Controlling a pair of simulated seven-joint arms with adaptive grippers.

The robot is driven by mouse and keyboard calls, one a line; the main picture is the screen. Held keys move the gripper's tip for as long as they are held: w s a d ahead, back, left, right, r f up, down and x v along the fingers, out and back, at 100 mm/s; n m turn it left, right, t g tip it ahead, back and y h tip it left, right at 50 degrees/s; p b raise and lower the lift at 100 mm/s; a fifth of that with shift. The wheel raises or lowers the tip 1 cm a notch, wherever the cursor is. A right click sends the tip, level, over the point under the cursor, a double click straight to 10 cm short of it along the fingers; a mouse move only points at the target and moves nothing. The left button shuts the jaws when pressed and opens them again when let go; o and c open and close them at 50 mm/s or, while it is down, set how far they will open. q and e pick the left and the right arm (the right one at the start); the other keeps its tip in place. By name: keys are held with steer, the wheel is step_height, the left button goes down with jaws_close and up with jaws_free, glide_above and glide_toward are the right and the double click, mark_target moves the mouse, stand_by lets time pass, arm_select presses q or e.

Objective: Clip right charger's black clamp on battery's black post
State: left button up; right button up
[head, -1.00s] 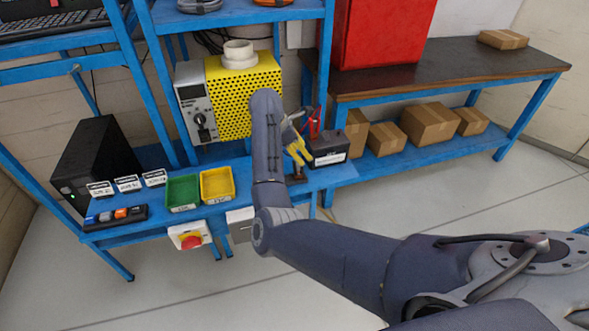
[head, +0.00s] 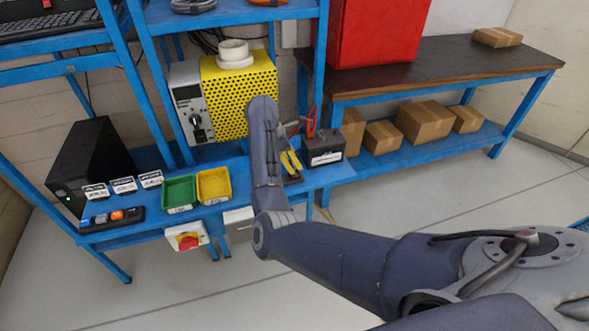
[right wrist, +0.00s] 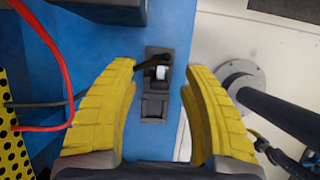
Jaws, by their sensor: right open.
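The battery (head: 324,151) is a dark box with a white label, standing on the right end of the blue bench. A red clamp (head: 312,122) stands at its top. The posts are too small to make out. My right gripper (head: 291,161) has yellow fingers and is just left of the battery, partly hidden by my arm. In the right wrist view my right gripper (right wrist: 161,80) is open and empty. A small black piece that looks like the black clamp (right wrist: 156,75) lies between the fingertips in the picture, apart from both. A corner of the battery (right wrist: 112,8) shows at the top.
A yellow perforated charger box (head: 239,97) stands behind my forearm. A red cable (right wrist: 62,60) and a black cable (right wrist: 35,104) run left of the fingers. Green (head: 178,192) and yellow (head: 213,186) bins sit left on the bench. The bench edge is close to the right finger.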

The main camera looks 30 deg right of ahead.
mark_target(298, 171)
steer(key=shift+x, duration=3.15)
steer(key=shift+c, duration=0.2)
jaws_close()
